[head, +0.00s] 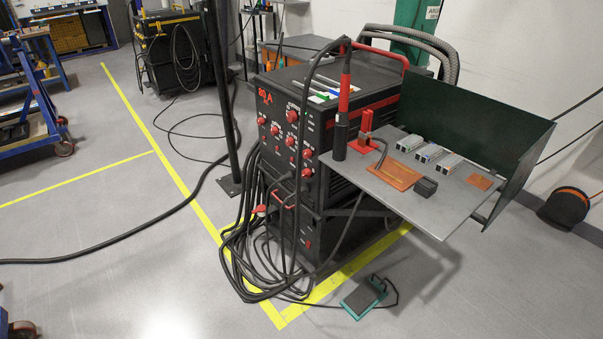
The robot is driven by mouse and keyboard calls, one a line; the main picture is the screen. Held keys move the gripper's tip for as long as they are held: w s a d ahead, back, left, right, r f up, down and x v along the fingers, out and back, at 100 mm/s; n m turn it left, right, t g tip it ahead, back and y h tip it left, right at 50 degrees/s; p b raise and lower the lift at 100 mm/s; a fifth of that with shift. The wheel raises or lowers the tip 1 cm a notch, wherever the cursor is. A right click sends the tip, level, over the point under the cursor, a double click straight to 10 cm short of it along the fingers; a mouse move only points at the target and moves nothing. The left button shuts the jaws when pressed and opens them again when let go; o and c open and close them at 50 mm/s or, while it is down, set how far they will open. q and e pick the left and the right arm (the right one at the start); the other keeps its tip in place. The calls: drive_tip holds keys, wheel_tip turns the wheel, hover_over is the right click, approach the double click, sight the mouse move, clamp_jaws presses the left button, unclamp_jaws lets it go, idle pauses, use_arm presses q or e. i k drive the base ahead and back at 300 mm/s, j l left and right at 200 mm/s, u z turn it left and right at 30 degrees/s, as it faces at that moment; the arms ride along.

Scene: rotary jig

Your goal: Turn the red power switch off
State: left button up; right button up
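A black welding machine (340,100) stands in the middle of the head view, with its front panel facing left. Several red knobs sit on that panel, among them an upper red knob (293,116) and a lower red knob (307,153). A small red mark (308,244) shows on the lower black unit (300,235). I cannot tell which red part is the power switch, or its position. Neither of my grippers is in view.
A grey shelf (350,176) with a green screen (480,120) juts out at the machine's right. Looped black cables (240,255) lie before the panel. A foot pedal (364,297) is on the floor. A dark post (222,90) stands left; the floor farther left is mostly clear.

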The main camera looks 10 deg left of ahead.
sight(307, 173)
drive_tip(key=i+j+z, duration=0.1)
drive_tip(key=i+j, duration=0.15)
drive_tip(key=j, duration=0.15)
drive_tip(key=i+j+z, duration=0.1)
drive_tip(key=j, duration=0.3)
drive_tip(key=i+j+z, duration=0.1)
drive_tip(key=i+j, duration=0.2)
drive_tip(key=i+j+z, duration=0.1)
drive_tip(key=j, duration=0.45)
drive_tip(key=i+j+z, duration=0.1)
drive_tip(key=i+j, duration=0.2)
drive_tip(key=j, duration=0.15)
drive_tip(key=i+j+z, duration=0.15)
drive_tip(key=j, duration=0.3)
drive_tip(key=i+j+z, duration=0.1)
drive_tip(key=j, duration=0.4)
drive_tip(key=i+j+z, duration=0.1)
drive_tip(key=j, duration=0.4)
drive_tip(key=i, duration=0.05)
